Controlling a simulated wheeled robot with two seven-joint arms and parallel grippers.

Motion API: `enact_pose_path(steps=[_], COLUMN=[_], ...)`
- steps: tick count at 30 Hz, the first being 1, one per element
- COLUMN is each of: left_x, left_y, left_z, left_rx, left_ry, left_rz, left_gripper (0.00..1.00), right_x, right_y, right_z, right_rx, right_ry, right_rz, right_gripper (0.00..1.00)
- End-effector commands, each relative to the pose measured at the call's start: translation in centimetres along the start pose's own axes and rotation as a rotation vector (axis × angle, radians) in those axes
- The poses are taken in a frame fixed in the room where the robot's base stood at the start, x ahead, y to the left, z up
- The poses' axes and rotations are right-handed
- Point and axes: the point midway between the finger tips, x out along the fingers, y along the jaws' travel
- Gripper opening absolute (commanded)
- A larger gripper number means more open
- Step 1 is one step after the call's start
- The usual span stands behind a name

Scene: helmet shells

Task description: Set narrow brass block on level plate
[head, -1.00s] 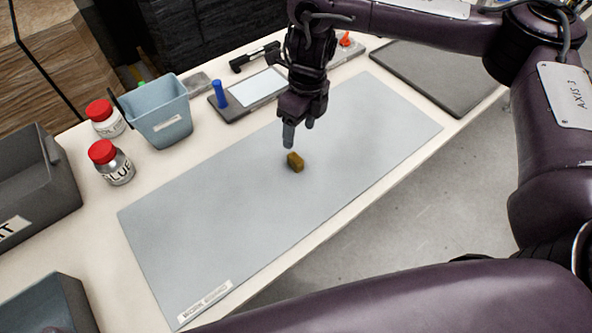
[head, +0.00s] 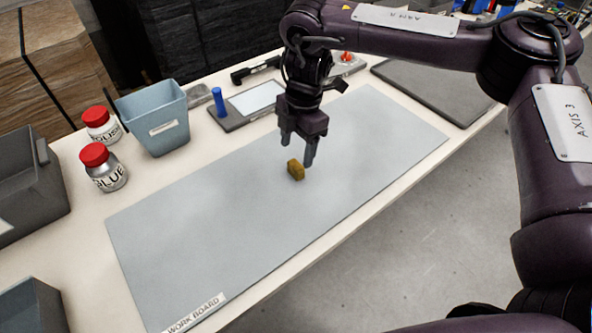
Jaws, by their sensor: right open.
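A small brass block (head: 296,171) lies on the grey work board, near its middle. My right gripper (head: 298,153) is open, pointing down, with its two fingers just above and beside the block. One finger hangs to the right of the block and one to its upper left; I cannot tell whether either touches it. A flat dark plate with a pale rectangle on it (head: 257,97) lies behind the board. A larger plain dark plate (head: 435,88) lies at the back right. I cannot tell which is the level plate. My left gripper is out of view.
The work board (head: 210,225) is otherwise clear. A blue cylinder (head: 219,101) stands at the pale-topped plate's left end. A blue-grey bin (head: 155,120), two red-capped jars (head: 104,168) and a dark grey bin (head: 35,190) stand to the left.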

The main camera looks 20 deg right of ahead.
Motion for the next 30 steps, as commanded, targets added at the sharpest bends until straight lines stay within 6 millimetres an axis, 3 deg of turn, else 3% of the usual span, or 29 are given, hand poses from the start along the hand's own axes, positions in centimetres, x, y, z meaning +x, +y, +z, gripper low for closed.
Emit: enact_pose_path(steps=[12, 20, 30], left_x=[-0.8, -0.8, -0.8], left_y=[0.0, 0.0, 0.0], left_z=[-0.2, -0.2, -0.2], left_rx=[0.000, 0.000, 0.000], left_ry=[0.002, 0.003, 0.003], left_rz=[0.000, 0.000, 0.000], left_gripper=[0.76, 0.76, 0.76], right_x=[5.4, 5.7, 5.7], right_y=[-0.4, -0.4, -0.4], right_z=[0.1, 0.1, 0.1], right_rx=[-0.001, -0.002, -0.003], right_ry=[0.000, 0.001, 0.000], right_rz=[-0.002, 0.000, 0.000], right_gripper=[0.62, 0.62, 0.20])
